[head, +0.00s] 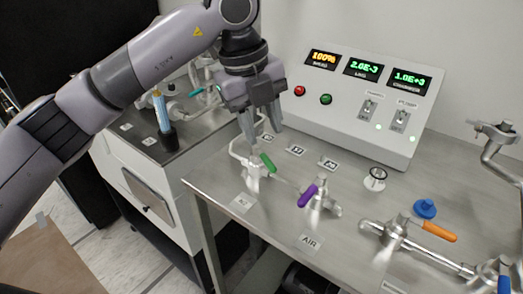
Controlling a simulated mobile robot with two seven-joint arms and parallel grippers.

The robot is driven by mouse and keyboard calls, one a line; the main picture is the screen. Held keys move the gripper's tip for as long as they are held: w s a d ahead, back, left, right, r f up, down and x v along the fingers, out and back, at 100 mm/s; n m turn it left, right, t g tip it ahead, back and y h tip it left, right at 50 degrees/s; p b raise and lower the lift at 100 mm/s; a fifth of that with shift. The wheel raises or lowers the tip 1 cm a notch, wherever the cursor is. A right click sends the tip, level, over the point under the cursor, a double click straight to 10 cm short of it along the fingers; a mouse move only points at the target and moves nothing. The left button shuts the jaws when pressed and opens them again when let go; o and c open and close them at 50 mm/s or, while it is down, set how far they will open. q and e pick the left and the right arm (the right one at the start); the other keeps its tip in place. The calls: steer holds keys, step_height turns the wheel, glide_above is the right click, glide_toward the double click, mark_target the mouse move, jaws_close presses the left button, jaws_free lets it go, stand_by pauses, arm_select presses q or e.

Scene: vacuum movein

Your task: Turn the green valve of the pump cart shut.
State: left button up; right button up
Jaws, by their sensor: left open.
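The green valve handle (268,162) sits on a metal valve body near the left edge of the grey metal worktop, and it lies slanted. My left gripper (263,138) comes in from the upper left, pointing down with its fingers apart. It is just above and behind the green handle in the picture, and I cannot tell whether it touches the fitting. Nothing shows between its fingers. My right gripper is not in view.
A purple-handled valve (308,195) stands close to the right of the green one. An orange-handled valve (439,231) and a blue cap (425,208) are further right. A control panel (352,100) with lit displays stands behind. A white-sided cabinet (150,205) is at left.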

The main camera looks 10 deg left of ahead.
mark_target(268, 161)
arm_select(q)
steer(key=x, duration=0.7)
steer(key=shift+w+a+f+p, duration=0.1)
steer(key=shift+a+f+p, duration=0.05)
steer(key=shift+a+p, duration=0.2)
jaws_close()
